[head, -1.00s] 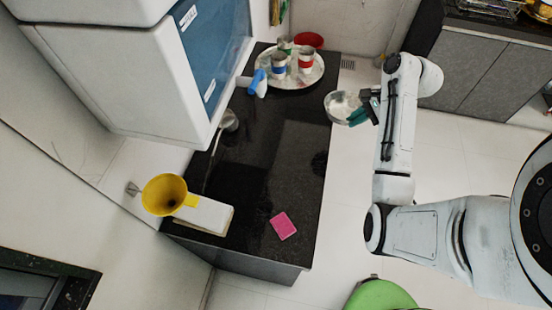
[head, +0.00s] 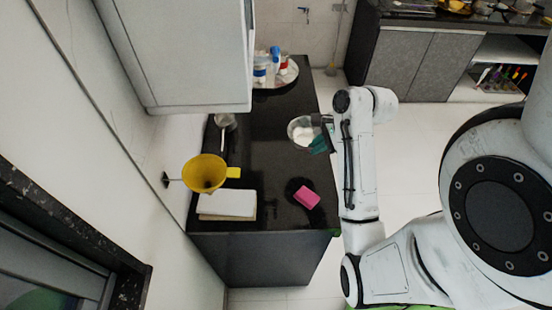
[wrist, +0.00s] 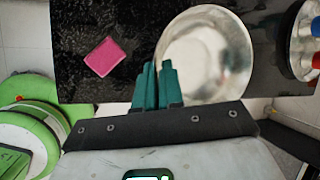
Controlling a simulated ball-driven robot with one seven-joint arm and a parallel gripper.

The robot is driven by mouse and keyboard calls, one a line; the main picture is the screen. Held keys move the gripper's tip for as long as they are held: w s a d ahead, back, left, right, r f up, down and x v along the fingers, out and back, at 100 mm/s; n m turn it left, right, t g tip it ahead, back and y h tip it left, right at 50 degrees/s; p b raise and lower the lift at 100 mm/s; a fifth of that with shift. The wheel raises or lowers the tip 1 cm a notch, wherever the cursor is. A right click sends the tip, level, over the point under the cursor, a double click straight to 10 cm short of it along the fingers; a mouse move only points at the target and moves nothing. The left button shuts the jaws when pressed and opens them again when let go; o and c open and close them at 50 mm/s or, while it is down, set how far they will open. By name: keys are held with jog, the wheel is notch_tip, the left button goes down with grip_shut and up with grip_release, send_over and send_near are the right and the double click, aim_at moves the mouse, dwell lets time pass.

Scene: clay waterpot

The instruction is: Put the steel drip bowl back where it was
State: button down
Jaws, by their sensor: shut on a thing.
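The steel drip bowl (head: 299,136) is a shiny round metal bowl with a pale inside. My gripper (head: 322,138) is shut on the bowl's near right rim and holds it over the right side of the black counter (head: 272,165). In the wrist view the bowl (wrist: 212,50) is to the right of the dark green fingers of my gripper (wrist: 157,85), which pinch its edge. The bowl seems to be above the counter top; its underside is hidden.
A pink sponge (head: 307,198) lies near the counter's front right. A yellow funnel-like vessel (head: 204,172) and a white block (head: 227,204) are at front left. A tray (head: 288,77) with cups stands at the back. A white cabinet (head: 185,60) overhangs the left side.

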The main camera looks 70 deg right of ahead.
jog(key=w+f, duration=0.2)
jog(key=w, duration=0.1)
jog(key=w+d+f, duration=0.1)
jog(key=w+f, duration=0.4)
jog(key=w, duration=0.2)
jog(key=shift+w+d+f, duration=0.1)
jog(key=shift+d+f, duration=0.1)
jog(key=shift+d, duration=0.1)
jog(key=shift+w+d+f+p, duration=0.1)
jog(key=shift+w+f+p, duration=0.1)
jog(key=shift+f, duration=0.55)
jog(key=shift+w+f+p, duration=0.15)
jog(key=shift+f, duration=0.6)
jog(key=shift+w+d+f+p, duration=0.1)
jog(key=shift+w+f+p, duration=0.1)
jog(key=shift+f, duration=0.55)
jog(key=shift+s+f, duration=0.1)
jog(key=shift+s, duration=0.05)
jog(key=c, duration=1.3)
grip_release()
jog(key=shift+o, duration=0.2)
